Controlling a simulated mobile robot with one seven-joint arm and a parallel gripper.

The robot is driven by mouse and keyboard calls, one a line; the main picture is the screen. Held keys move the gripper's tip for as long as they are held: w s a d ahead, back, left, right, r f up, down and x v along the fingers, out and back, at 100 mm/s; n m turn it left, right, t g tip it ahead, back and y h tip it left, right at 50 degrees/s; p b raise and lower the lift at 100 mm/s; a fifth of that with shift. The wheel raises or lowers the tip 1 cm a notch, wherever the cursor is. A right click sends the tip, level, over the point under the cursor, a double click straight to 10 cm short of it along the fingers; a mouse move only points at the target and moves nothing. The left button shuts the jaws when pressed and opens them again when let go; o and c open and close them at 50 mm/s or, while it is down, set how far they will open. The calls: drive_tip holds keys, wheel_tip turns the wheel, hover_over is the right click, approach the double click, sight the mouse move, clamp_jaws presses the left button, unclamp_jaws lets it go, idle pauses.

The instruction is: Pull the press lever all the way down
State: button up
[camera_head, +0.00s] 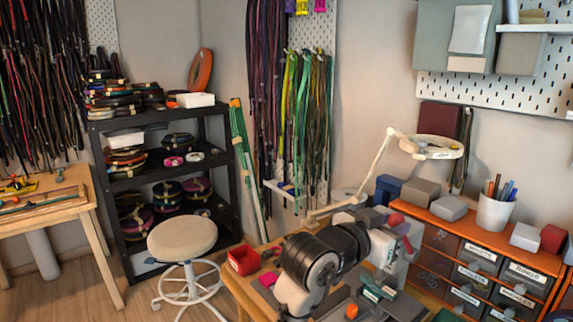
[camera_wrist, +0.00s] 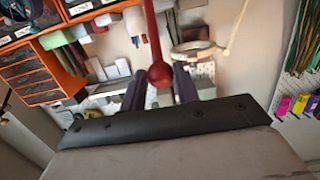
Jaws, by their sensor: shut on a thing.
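The press lever shows in the wrist view as a red rod with a round red knob (camera_wrist: 158,72) at its end. The two dark purple fingers of my gripper (camera_wrist: 160,80) stand on either side of the knob, and my gripper is shut on it. In the head view the red knob (camera_head: 396,219) shows just beyond my dark wrist, by the grey press (camera_head: 392,250) on the wooden workbench. My arm hides much of the press and most of the fingers there.
A magnifier lamp (camera_head: 432,146) reaches over the bench's back. An orange drawer cabinet (camera_head: 470,235) with boxes and a pen cup (camera_head: 495,212) on top stands to the right. A red bin (camera_head: 243,260) sits at the bench's left end. A stool (camera_head: 182,238) stands left.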

drive_tip(key=shift+s+a+f, duration=0.2)
drive_tip(key=shift+a+f, duration=0.1)
drive_tip(key=shift+f, duration=0.1)
drive_tip(key=shift+s+a+f+b, duration=0.25)
drive_tip(key=shift+a+f+b, duration=0.1)
drive_tip(key=shift+f+b, duration=0.1)
drive_tip(key=shift+s+a+f+b, duration=0.25)
drive_tip(key=shift+a+f+b, duration=0.05)
drive_tip(key=shift+f, duration=0.15)
drive_tip(key=shift+s+a+f, duration=0.25)
drive_tip(key=shift+a+f, duration=0.05)
drive_tip(key=shift+s+a+f+b, duration=0.3)
drive_tip(key=shift+a+f+b, duration=0.05)
drive_tip(key=shift+f+b, duration=0.35)
drive_tip(key=shift+s+a+f+b, duration=0.25)
drive_tip(key=shift+a+f+b, duration=0.1)
drive_tip(key=shift+f+b, duration=0.3)
drive_tip(key=shift+f, duration=0.2)
